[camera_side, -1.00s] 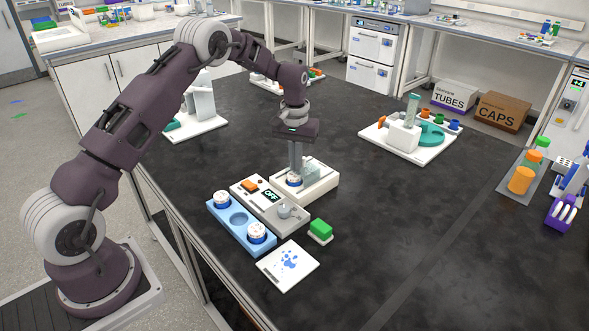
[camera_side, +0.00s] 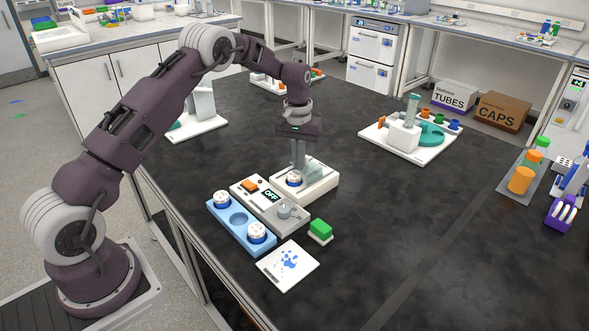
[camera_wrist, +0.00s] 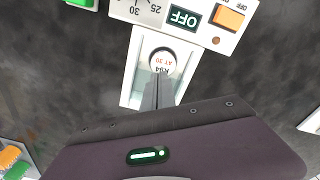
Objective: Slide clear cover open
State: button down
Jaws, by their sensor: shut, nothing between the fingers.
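The white housing (camera_side: 318,188) stands behind the grey device in the side view and also shows in the wrist view (camera_wrist: 130,94). It holds a white-topped jar with a blue band (camera_side: 294,179). The jar's lettered top (camera_wrist: 162,61) shows in the wrist view. The clear cover (camera_side: 315,170) is a faint, see-through greenish piece on the housing, beside my fingers; its exact edges are hard to tell. My gripper (camera_side: 297,169) is shut and empty, pointing down at the housing just behind the jar. Its fingertips (camera_wrist: 160,80) hide part of the housing; contact with the cover cannot be told.
The grey device (camera_side: 270,205) with an OFF display and orange switch adjoins the housing. A blue tray (camera_side: 239,231) with jars lies beside it. A green-topped block (camera_side: 320,229) and a stained white pad (camera_side: 288,263) lie in front.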

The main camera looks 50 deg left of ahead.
jog(key=shift+s+a+f, duration=0.2)
jog(key=shift+s+f, duration=0.45)
jog(key=shift+s, duration=0.3)
jog(key=shift+r, duration=0.15)
notch_tip(320, 180, up, 7)
jog(key=shift+w+d, duration=0.15)
jog(key=shift+w, duration=0.1)
